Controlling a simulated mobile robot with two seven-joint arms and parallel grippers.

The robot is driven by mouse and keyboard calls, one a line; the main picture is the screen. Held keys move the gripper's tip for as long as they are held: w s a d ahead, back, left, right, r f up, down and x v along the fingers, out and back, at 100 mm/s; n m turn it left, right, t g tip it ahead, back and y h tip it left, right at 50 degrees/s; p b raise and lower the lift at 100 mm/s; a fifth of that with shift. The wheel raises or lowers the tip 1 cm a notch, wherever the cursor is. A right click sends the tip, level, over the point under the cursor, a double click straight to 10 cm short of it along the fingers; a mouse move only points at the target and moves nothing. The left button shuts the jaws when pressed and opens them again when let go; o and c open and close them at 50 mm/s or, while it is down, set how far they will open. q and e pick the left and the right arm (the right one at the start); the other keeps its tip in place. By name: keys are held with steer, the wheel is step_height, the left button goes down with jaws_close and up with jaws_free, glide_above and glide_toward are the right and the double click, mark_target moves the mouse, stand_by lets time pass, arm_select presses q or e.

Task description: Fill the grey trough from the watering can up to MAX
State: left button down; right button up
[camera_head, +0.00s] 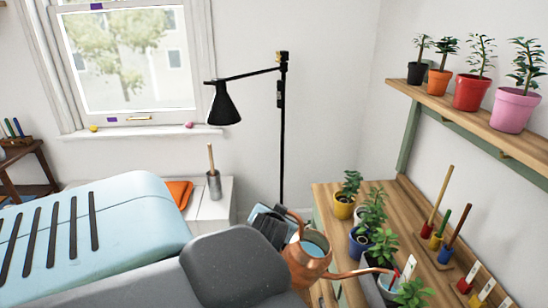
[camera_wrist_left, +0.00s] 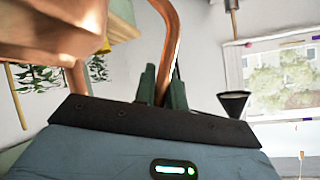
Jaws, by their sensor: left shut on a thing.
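The copper watering can (camera_head: 305,264) is held up at the front left edge of the wooden bench, with blue water showing in its open top. Its long spout reaches right, the tip close to the plants over the grey trough (camera_head: 372,292). I cannot tell whether water flows. The trough is partly hidden by leaves and cut by the frame; its water level and MAX mark cannot be made out. My left gripper (camera_head: 284,221) is shut on the can's handle; the left wrist view shows the copper handle between the dark fingertips (camera_wrist_left: 162,88). My right gripper is not in view.
Several potted plants stand on the bench (camera_head: 330,195), close behind the spout. A shelf (camera_head: 450,108) holds more pots above. A black lamp (camera_head: 224,105) stands behind, near a white cabinet (camera_head: 212,212).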

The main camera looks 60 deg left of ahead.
arm_select(q)
step_height(320, 180, up, 6)
steer(key=w+d+m+y, duration=0.1)
steer(key=shift+w+d, duration=0.15)
steer(key=shift+d, duration=0.25)
steer(key=shift+w+d+r+m+g+y, duration=0.2)
steer(key=shift+d+r+y, duration=0.1)
steer(key=shift+r, duration=0.25)
steer(key=shift+w+d+r+m+g+y, duration=0.1)
steer(key=shift+d+r+g+y, duration=0.15)
steer(key=shift+r, duration=0.25)
stand_by(6.2)
